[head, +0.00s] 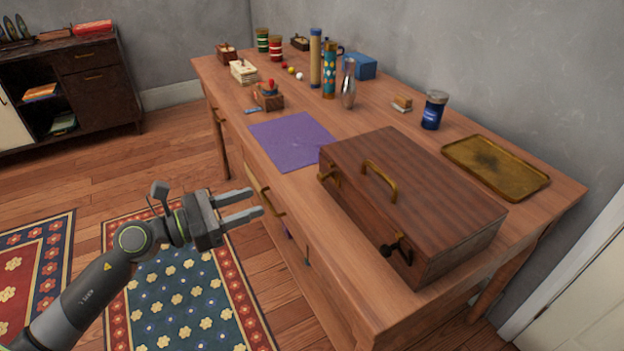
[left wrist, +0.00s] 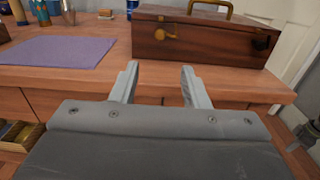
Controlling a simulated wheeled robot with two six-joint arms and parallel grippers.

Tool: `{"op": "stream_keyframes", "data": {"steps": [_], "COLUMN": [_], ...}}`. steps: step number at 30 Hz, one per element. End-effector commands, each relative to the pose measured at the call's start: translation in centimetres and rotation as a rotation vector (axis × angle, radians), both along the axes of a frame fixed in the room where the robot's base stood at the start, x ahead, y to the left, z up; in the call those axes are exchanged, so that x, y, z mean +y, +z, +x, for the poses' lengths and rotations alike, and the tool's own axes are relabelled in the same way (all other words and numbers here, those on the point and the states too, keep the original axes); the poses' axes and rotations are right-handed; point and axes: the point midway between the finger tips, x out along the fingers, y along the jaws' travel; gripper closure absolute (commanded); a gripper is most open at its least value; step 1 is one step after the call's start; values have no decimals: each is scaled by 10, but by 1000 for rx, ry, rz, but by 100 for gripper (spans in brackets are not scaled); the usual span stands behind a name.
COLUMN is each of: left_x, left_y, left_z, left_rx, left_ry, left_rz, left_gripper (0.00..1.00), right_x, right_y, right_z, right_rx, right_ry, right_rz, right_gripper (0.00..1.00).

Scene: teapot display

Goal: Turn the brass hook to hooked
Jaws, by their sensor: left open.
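The brass hook (head: 328,176) is on the front face of a dark brown wooden case, near its left end. In the left wrist view the hook (left wrist: 166,34) shows as a round plate with a short arm pointing right. The wooden case (head: 440,190) lies closed on the table, with a brass carrying handle on its lid. My left gripper (head: 257,201) is open and empty, in front of the table edge and left of the case. In the left wrist view its fingers (left wrist: 160,68) point toward the case and are apart from the hook.
A dark knob-like fitting (head: 390,250) is on the same front face, farther right. A purple mat (head: 290,140) lies left of the case and a brass tray (head: 495,166) behind it. Table drawers with handles (head: 268,205) are close to my left gripper. Several small objects stand farther back.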

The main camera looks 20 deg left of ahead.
Motion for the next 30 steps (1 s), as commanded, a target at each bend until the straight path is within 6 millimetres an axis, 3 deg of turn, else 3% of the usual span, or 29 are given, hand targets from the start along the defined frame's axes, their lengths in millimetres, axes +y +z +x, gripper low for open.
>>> {"op": "stream_keyframes", "data": {"steps": [15,24,30], "left_x": [-53,-87,-99], "left_y": [2,1,0], "left_z": [54,87,99], "left_rx": [-2,1,1], "left_ry": [0,0,0], "left_rz": [-8,-5,-4], "left_gripper": [58,58,58], "right_x": [-8,-9,-10], "right_y": [-34,-43,-44], "right_z": [-3,-4,-4], "right_rx": [6,7,5], "right_ry": [6,7,7], "right_rz": [-23,-28,-29], "right_gripper": [100,100,100]}}
